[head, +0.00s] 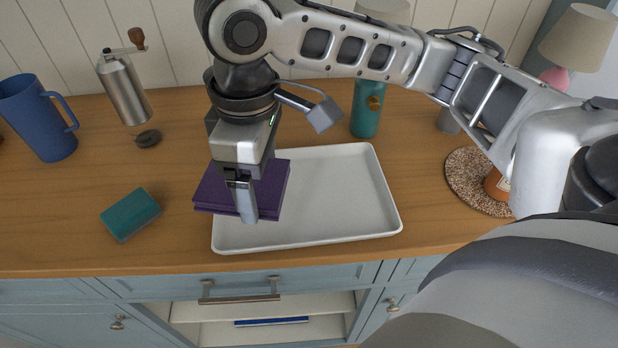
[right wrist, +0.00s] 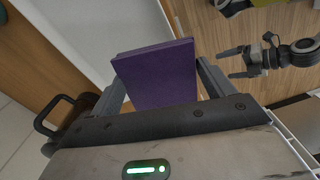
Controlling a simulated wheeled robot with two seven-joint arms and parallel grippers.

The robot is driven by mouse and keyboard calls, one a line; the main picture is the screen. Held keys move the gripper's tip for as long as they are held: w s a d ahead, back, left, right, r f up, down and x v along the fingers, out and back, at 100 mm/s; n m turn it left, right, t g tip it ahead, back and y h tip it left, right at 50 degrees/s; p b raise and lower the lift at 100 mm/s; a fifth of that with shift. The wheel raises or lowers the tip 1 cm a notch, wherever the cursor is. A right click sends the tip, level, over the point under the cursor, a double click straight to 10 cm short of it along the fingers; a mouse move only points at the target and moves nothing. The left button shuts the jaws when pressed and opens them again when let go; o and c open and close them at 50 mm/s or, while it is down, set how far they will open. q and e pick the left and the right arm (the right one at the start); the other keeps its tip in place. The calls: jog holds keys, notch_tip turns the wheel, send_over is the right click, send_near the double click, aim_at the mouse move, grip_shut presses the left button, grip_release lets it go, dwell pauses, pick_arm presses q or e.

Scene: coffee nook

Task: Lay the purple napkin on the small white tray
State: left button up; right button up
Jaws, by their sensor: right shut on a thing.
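The purple napkin (head: 272,190), a folded square, is between the fingers of my right gripper (head: 243,205). It covers the left part of the small white tray (head: 340,190) and juts past its left edge; I cannot tell if it touches the tray. In the right wrist view the napkin (right wrist: 158,75) stands between the two fingers of the right gripper (right wrist: 162,86), with the pale tray (right wrist: 85,35) beyond it. My left gripper (right wrist: 236,63) shows only in the right wrist view, with its fingers apart and nothing between them.
A teal sponge (head: 131,214) lies left of the tray. A blue pitcher (head: 40,118) and a steel grinder (head: 124,88) stand behind left. A teal canister (head: 367,108) stands behind the tray, a round woven mat (head: 466,180) to its right. The tray's right part is bare.

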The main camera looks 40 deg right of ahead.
aim_at(265, 203)
jog(key=s+n, duration=0.1)
jog(key=n, duration=0.1)
jog(key=s+r+n, duration=0.1)
jog(key=s+a+n, duration=0.1)
jog(key=n, duration=0.1)
jog(key=shift+s+r+n+b, duration=0.25)
jog(key=shift+r+n+b, duration=0.05)
jog(key=shift+r+b, duration=0.1)
jog(key=shift+s+r+n, duration=0.15)
jog(key=shift+s+n, duration=0.2)
jog(key=shift+n, duration=0.35)
jog(key=shift+d+n, duration=0.3)
jog(key=w+d+f, duration=0.2)
jog(key=d, duration=0.1)
jog(key=w+d+f+b, duration=0.1)
jog(key=w+d+f, duration=0.1)
jog(key=d+f, duration=0.1)
jog(key=w+d+f+b, duration=0.1)
jog(key=w+d+f, duration=0.1)
jog(key=d+f, duration=0.1)
jog(key=shift+w+d+f, duration=0.2)
jog(key=shift+d, duration=0.5)
jog(key=shift+w+d+f, duration=0.2)
jog(key=shift+d+f, duration=0.15)
jog(key=shift+f, duration=0.1)
jog(key=shift+d+f+b, duration=0.1)
jog(key=shift+f+b, duration=0.25)
jog(key=shift+f, duration=1.35)
jog(key=shift+f, duration=0.15)
